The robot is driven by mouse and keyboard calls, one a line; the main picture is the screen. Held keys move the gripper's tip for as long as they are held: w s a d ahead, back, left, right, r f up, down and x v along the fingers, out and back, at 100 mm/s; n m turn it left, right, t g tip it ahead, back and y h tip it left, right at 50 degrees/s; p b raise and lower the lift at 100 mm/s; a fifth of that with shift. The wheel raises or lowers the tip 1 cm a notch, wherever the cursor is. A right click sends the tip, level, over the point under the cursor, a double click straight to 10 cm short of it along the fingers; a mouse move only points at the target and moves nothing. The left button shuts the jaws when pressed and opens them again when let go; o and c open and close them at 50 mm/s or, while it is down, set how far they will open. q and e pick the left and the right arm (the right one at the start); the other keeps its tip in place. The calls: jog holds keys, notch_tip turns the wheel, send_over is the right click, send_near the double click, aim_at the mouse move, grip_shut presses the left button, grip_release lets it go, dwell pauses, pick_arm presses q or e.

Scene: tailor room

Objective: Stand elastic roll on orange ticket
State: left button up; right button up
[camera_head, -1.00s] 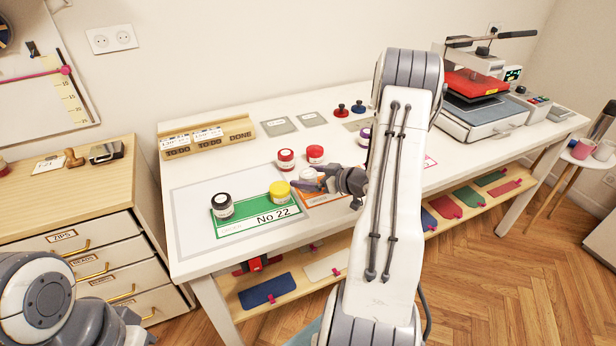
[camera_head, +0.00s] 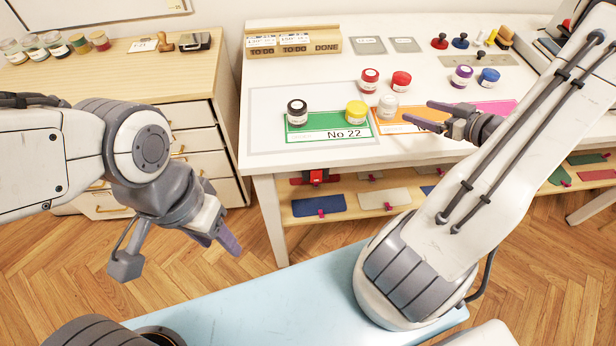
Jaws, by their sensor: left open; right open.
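The orange ticket (camera_head: 396,124) lies flat on the white table, right of the green ticket (camera_head: 313,134) marked No 22. A small white roll (camera_head: 387,107) stands upright at the ticket's left end. It may be the elastic roll; its label is too small to read. A black-topped roll (camera_head: 297,113) and a yellow roll (camera_head: 356,112) stand on the green ticket. My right gripper (camera_head: 419,111) is open and empty, over the orange ticket just right of the white roll, apart from it. My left gripper (camera_head: 220,243) is open and empty, low in front of the drawers.
Red rolls (camera_head: 370,79) stand behind the tickets. Purple (camera_head: 461,76) and blue (camera_head: 488,79) rolls stand to the right, near a pink ticket (camera_head: 496,107). A wooden rack (camera_head: 292,40) is at the back. The drawer cabinet (camera_head: 140,85) stands left of the table.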

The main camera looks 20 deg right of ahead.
jog(key=shift+n+g+h, duration=0.3)
jog(key=shift+g, duration=0.2)
jog(key=w, duration=0.1)
jog(key=w+a, duration=0.1)
jog(key=w, duration=0.1)
jog(key=w+a, duration=0.1)
jog(key=shift+w+a+r, duration=0.1)
jog(key=shift+w+r, duration=0.15)
jog(key=w+a+r+n+g+h, duration=0.1)
jog(key=w+a+r+g+h, duration=0.15)
jog(key=a, duration=0.65)
jog(key=w+a+r+g+h, duration=0.1)
jog(key=w+a, duration=0.2)
jog(key=a, duration=0.5)
jog(key=s+a+n+g+y, duration=0.1)
jog(key=s+a+g, duration=0.3)
jog(key=s+a, duration=0.6)
jog(key=s+a+r+n+g+y, duration=0.1)
jog(key=s+a+g, duration=0.3)
jog(key=s+a, duration=0.7)
jog(key=s+n, duration=0.1)
jog(key=s, duration=0.5)
jog(key=shift+s+a+r, duration=0.15)
jog(key=shift+s+r, duration=0.05)
jog(key=shift+s, duration=0.05)
jog(key=shift+g, duration=0.25)
